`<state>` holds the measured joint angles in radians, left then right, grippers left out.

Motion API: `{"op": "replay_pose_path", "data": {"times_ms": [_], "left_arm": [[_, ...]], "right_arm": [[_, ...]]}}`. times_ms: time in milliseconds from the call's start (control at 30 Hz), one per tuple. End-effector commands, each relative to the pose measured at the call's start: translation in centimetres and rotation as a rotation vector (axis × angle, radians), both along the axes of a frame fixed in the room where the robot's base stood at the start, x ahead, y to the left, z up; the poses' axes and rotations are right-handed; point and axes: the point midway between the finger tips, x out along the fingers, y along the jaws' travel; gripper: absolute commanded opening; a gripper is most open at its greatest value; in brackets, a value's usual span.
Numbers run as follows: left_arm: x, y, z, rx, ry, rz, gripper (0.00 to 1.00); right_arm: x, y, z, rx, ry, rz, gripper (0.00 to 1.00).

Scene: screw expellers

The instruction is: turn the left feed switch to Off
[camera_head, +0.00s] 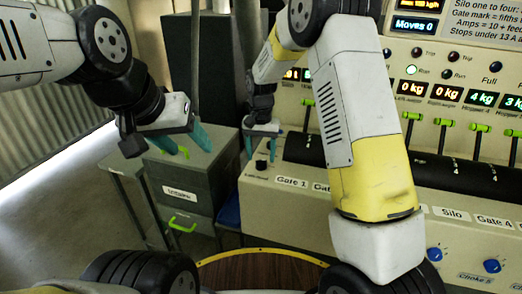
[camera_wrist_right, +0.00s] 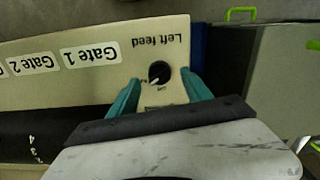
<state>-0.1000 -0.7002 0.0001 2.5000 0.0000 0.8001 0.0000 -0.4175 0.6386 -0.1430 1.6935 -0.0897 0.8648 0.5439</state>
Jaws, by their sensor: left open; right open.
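The left feed switch is a small black round knob (camera_wrist_right: 159,72) on the cream panel, with an upside-down "Left feed" label (camera_wrist_right: 160,40) in the right wrist view. Its pale pointer mark points to the lower left there. The small position lettering is too small to read surely. The knob also shows in the head view (camera_head: 262,164). My right gripper (camera_wrist_right: 161,92) is open, its teal fingers on either side of the knob; contact cannot be told. My left gripper (camera_head: 184,145) is open and empty, in front of the grey cabinet and away from the panel.
A grey cabinet (camera_head: 182,192) with green handles stands left of the panel. Gate 1 (camera_head: 293,182) is labelled beside the switch. Green-tipped levers (camera_head: 441,122) and blue knobs (camera_head: 492,265) lie further right. My right arm covers part of the panel.

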Motion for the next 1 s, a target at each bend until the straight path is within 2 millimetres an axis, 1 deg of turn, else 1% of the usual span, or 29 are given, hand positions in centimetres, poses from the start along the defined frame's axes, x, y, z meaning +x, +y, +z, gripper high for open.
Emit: {"op": "replay_pose_path", "data": {"times_ms": [33, 100, 200, 500, 567, 700, 767, 800, 1000], "left_arm": [[0.0, 0.0, 0.0, 0.000, 0.000, 0.000, 0.57], [0.0, 0.0, 0.0, 0.000, 0.000, 0.000, 0.57], [0.0, 0.0, 0.0, 0.000, 0.000, 0.000, 0.57], [0.0, 0.0, 0.0, 0.000, 0.000, 0.000, 0.57], [0.0, 0.0, 0.0, 0.000, 0.000, 0.000, 0.57], [0.0, 0.0, 0.0, 0.000, 0.000, 0.000, 0.57], [0.0, 0.0, 0.0, 0.000, 0.000, 0.000, 0.57], [0.0, 0.0, 0.0, 0.000, 0.000, 0.000, 0.57], [0.0, 0.0, 0.0, 0.000, 0.000, 0.000, 0.57]], "right_arm": [[0.0, 0.0, -0.8, -0.001, 0.002, 0.000, 0.57], [0.0, 0.0, -1.6, -0.001, 0.001, 0.000, 0.57], [0.0, 0.0, -2.2, 0.000, 0.000, 0.000, 0.57], [0.0, 0.0, -2.5, 0.001, -0.001, 0.000, 0.57], [0.0, 0.0, -2.5, 0.001, -0.001, 0.000, 0.48], [0.0, 0.0, -2.5, 0.001, -0.001, 0.000, 0.20], [0.0, 0.0, -2.5, 0.001, -0.001, 0.000, 0.08], [0.0, 0.0, -2.5, 0.001, -0.001, 0.000, 0.01], [0.0, 0.0, -2.5, 0.001, -0.001, 0.009, 0.00]]}}
